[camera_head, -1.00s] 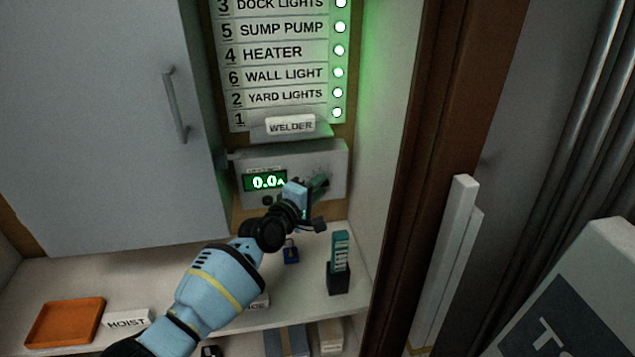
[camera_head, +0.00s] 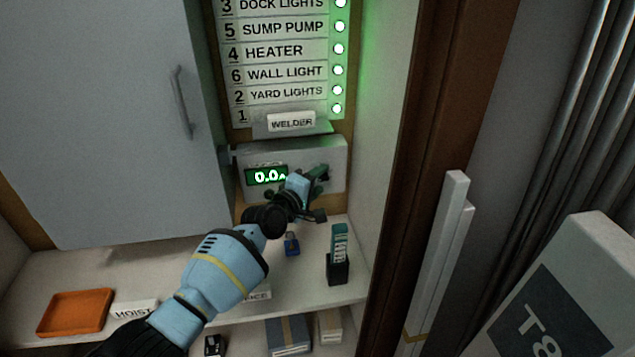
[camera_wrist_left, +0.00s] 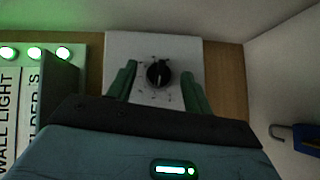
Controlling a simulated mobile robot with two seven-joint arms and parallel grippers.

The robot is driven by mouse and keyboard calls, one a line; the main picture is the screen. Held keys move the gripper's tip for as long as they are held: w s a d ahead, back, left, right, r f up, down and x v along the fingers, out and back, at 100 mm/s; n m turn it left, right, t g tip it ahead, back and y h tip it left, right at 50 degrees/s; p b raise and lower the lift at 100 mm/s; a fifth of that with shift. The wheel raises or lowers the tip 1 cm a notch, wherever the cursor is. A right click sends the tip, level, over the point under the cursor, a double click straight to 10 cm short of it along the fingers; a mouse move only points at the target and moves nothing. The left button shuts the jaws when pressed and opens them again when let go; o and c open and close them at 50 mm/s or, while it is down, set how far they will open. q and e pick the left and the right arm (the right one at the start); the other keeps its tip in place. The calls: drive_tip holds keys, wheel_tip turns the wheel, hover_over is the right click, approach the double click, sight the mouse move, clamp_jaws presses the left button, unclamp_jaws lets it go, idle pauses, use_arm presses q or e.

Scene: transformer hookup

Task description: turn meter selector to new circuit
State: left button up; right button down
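The meter (camera_head: 240,165) is a pale box on the cabinet's back wall, with a green display (camera_head: 266,176) reading 0.0A. In the left wrist view its face (camera_wrist_left: 154,44) carries a round black selector knob (camera_wrist_left: 159,74) with small marks around it. My left gripper (camera_head: 318,180) is in front of the meter's right part and hides the knob in the head view. In the left wrist view, the left gripper's (camera_wrist_left: 158,84) two green fingers are apart, one on each side of the knob, with a gap to it. My right gripper is not in view.
Above the meter is a circuit list (camera_head: 285,72) with lit green lamps and a WELDER label (camera_head: 291,122). On the shelf below are a blue padlock (camera_head: 292,245), a teal item in a black holder (camera_head: 338,265) and an orange tray (camera_head: 75,312). A cabinet door (camera_head: 110,120) stands left.

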use_arm(q)
drive_tip(key=shift+s, duration=0.1)
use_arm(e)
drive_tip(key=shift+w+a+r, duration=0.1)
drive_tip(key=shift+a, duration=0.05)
use_arm(q)
drive_tip(key=shift+s+a+r+p, duration=0.2)
drive_tip(key=shift+s+a+p, duration=0.1)
drive_tip(key=shift+s, duration=0.1)
drive_tip(key=p+v, duration=0.2)
drive_tip(key=v, duration=0.4)
drive_tip(key=shift+s+a, duration=0.2)
drive_tip(key=shift+s, duration=0.05)
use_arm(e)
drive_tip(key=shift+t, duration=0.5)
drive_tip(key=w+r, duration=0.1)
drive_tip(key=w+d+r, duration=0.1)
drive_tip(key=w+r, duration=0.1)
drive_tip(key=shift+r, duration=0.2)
use_arm(q)
drive_tip(key=shift+f, duration=0.1)
